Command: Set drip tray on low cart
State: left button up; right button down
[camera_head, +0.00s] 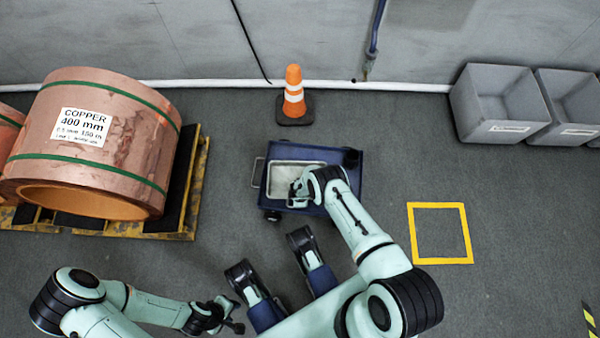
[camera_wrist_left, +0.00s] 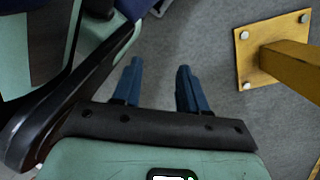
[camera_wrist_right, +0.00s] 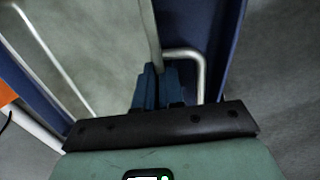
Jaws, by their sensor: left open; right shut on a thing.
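The drip tray (camera_head: 282,176), a shallow pale metal tray, lies over the left part of the blue low cart (camera_head: 346,180). My right arm covers the tray's lower right part in the head view. In the right wrist view, the fingers of my right gripper (camera_wrist_right: 158,88) are shut at the tray's near edge, beside a bent metal handle (camera_wrist_right: 190,55). The tray (camera_wrist_right: 95,45) appears inside the cart's blue edges (camera_wrist_right: 224,40). I cannot tell whether it rests fully on the deck. My left gripper (camera_head: 232,318) is open and empty, low over the floor; its fingers (camera_wrist_left: 158,88) are apart.
A copper coil (camera_head: 100,140) on a yellow-edged pallet (camera_head: 190,190) stands at left. An orange cone (camera_head: 293,95) stands behind the cart. Grey bins (camera_head: 500,100) are at back right. A yellow floor square (camera_head: 440,262) encloses bare floor.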

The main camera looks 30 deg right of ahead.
jog(key=shift+f, duration=0.1)
jog(key=shift+w+f, duration=0.1)
jog(key=c, duration=1.3)
grip_release()
jog(key=shift+o, duration=0.2)
